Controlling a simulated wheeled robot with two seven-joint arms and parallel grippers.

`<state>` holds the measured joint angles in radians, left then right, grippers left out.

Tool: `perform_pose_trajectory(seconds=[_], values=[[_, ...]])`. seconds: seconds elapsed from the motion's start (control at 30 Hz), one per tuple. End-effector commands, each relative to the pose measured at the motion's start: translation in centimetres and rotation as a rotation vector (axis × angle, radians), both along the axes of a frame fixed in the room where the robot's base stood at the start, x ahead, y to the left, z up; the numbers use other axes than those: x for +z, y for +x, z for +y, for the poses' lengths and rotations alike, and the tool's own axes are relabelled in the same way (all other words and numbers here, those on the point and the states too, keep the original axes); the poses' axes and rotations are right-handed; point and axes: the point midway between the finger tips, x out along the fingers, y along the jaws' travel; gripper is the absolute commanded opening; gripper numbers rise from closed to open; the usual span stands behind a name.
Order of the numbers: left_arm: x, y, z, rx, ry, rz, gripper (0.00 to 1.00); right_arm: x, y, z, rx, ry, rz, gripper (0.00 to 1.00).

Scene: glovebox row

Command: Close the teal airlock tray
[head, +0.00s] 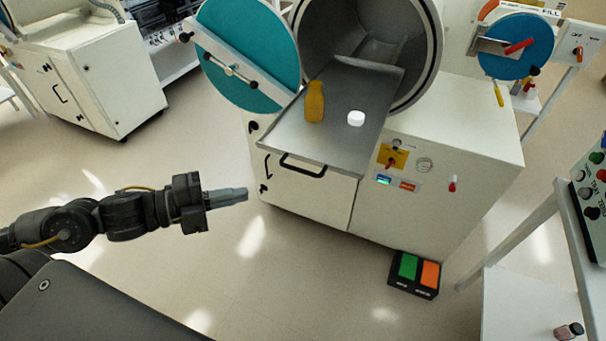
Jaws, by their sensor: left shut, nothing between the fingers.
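The airlock tray (338,140) is a grey metal sheet that sticks out of the round airlock opening (405,50) toward me. A dark handle (303,166) is on its front edge. The round teal door (250,50) with a white bar is swung open at the left of the opening. My left gripper (244,194) is shut and empty, in the air to the left of and below the handle, apart from it. My right gripper is not in view.
The white cabinet (450,130) under the airlock carries a gauge and switches. A foot pedal (414,274) with green and orange pads lies on the floor. A white stand (520,270) and a button panel (592,185) are at the right. The floor between is clear.

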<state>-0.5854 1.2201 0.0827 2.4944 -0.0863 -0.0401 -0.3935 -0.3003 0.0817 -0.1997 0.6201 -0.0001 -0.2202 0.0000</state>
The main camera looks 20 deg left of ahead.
Motion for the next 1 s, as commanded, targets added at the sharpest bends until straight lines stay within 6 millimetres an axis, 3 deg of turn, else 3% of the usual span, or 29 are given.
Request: perform_pose_trajectory(seconds=[0.03, 0.4, 0.9, 1.0], values=[[0.4, -0.6, -0.5, -0.021, 0.005, -0.022, 0.00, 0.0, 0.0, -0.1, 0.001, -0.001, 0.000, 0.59], [0.2, -0.3, -0.2, -0.011, 0.026, -0.048, 0.00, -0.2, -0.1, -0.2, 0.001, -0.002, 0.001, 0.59], [-0.4, 2.8, -3.6, -0.015, 0.024, -0.051, 0.00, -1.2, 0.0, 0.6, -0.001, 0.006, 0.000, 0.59], [-0.2, 3.9, -4.8, -0.012, 0.020, -0.049, 0.00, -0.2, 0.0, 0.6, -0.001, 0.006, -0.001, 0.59]])
